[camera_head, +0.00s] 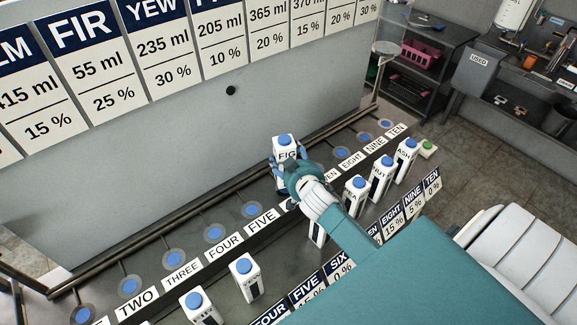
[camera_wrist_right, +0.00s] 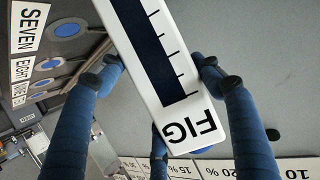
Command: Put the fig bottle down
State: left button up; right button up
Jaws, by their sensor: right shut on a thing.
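The fig bottle (camera_head: 286,153) is white with a blue cap and a FIG label. It looks upright in the head view, by the row of blue discs between the FIVE label (camera_head: 262,219) and the SEVEN label. My right gripper (camera_head: 285,165) is shut around it. In the right wrist view the dark fingers (camera_wrist_right: 160,72) press on both sides of the bottle (camera_wrist_right: 168,62), and its measuring strip shows. The gripper and bottle hide the spot behind them, and I cannot tell whether the bottle's base touches anything. My left gripper is not in view.
Blue discs (camera_head: 251,211) line the ledge below the tank wall (camera_head: 200,130). Several white bottles, such as the NUT bottle (camera_head: 381,176), stand on the near shelf. A dark rack (camera_head: 425,60) stands behind.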

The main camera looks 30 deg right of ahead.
notch_tip(320, 180, down, 3)
jog(key=shift+f, duration=0.4)
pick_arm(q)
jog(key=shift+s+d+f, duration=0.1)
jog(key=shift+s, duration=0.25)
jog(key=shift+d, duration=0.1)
pick_arm(e)
jog(key=shift+f, duration=0.15)
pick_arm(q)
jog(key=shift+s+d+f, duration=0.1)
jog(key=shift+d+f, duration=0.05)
pick_arm(e)
jog(key=o, duration=0.9)
jog(key=shift+c, duration=0.2)
